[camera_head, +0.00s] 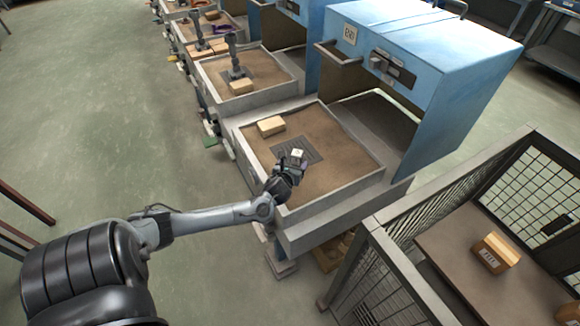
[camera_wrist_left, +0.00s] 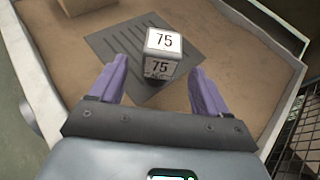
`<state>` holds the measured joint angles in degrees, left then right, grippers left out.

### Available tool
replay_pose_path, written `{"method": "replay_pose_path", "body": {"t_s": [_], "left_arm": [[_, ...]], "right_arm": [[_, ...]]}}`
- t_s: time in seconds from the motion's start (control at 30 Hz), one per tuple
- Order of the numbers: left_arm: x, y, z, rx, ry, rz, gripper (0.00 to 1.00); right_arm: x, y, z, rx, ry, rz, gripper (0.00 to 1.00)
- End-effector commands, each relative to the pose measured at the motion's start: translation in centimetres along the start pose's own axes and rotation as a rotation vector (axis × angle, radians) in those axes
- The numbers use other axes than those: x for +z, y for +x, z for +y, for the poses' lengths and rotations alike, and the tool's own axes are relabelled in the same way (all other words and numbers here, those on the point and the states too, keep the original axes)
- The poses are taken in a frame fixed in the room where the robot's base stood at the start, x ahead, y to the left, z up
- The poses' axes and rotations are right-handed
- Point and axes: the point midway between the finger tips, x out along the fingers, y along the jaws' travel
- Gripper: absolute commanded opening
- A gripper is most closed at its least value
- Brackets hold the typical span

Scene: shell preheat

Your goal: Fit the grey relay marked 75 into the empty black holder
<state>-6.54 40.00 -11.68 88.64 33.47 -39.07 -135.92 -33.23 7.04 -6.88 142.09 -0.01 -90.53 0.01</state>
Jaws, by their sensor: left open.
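The relay marked 75 (camera_wrist_left: 163,42) is a pale grey block with the number on its top and near faces. It stands on a dark slotted plate (camera_wrist_left: 112,45) in a brown-floored tray. In the head view the relay (camera_head: 299,153) shows just beyond my left gripper (camera_head: 291,165). In the left wrist view my left gripper (camera_wrist_left: 160,74) is open, with its purple fingers to the left and right of the relay; contact cannot be told. The relay's underside is hidden. I cannot make out an empty black holder. My right gripper is not in view.
A tan block (camera_head: 271,126) lies in the tray (camera_head: 245,153), left of the plate. A blue hooded machine (camera_head: 460,75) stands behind. A mesh cage (camera_head: 400,222) with a box (camera_head: 494,253) is at right. The green floor (camera_head: 110,120) at left is largely clear.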

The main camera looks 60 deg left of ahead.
Motion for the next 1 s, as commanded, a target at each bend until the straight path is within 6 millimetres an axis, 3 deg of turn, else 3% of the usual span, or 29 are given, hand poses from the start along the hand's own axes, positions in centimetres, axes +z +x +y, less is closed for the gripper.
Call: {"method": "replay_pose_path", "body": {"t_s": [0.1,0.33,1.0], "left_arm": [[0.1,-2.1,0.0,-0.002,0.0,0.003,0.77],[0.1,-4.3,0.0,0.0,0.0,0.001,0.77],[-0.1,-4.8,0.0,0.0,-0.001,0.002,0.77]], "right_arm": [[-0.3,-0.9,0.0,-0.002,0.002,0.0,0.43],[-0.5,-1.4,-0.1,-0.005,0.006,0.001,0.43],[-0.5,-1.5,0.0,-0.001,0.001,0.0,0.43]]}}
